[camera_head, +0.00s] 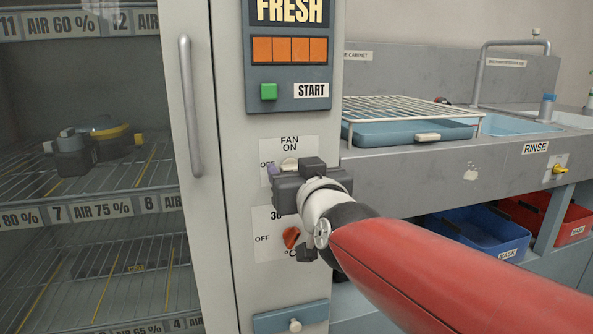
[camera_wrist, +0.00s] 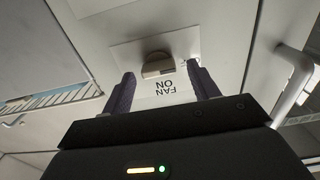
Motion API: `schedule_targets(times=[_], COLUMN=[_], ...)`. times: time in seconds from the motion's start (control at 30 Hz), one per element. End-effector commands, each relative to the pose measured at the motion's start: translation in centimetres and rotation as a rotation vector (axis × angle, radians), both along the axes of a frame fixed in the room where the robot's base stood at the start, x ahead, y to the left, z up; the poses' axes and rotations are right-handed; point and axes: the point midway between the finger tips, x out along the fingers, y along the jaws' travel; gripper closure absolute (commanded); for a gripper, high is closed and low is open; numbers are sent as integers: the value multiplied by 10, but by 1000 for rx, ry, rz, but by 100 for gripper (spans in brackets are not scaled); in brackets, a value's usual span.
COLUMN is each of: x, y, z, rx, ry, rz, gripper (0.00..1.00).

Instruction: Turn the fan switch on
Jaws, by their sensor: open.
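The fan switch is a cream knob (camera_head: 289,164) on a white plate marked FAN, ON and OFF on the cabinet front. In the wrist view the knob (camera_wrist: 157,65) lies just beyond and between my fingertips, with the upside-down FAN ON label below it. My gripper (camera_wrist: 160,84) is open, one dark purple finger on each side, and does not hold the knob. In the head view my gripper (camera_head: 278,172) is at the plate and hides much of it. Whether the fingers touch the plate cannot be told.
An orange-red dial (camera_head: 291,237) with an OFF mark sits just below my gripper. A green button (camera_head: 268,92) beside START is above. A door handle (camera_head: 190,105) stands out at the left. A counter with a blue tray (camera_head: 408,131) is at the right.

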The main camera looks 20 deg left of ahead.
Motion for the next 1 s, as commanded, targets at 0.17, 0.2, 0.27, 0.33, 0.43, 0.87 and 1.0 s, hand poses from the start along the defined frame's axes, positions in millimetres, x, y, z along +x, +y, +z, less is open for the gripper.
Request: schedule_targets(times=[0.17,0.2,0.27,0.33,0.43,0.87,1.0], x=[0,0,0,0,0,0,1], y=[0,0,0,0,0,-1,-2], z=[0,0,0,0,0,-3,-4], rx=[0,0,0,-1,-1,85,171], ry=[0,0,0,1,1,52,105], rz=[0,0,0,0,0,-2,-1], gripper=[50,56,64,73,85,85,85])
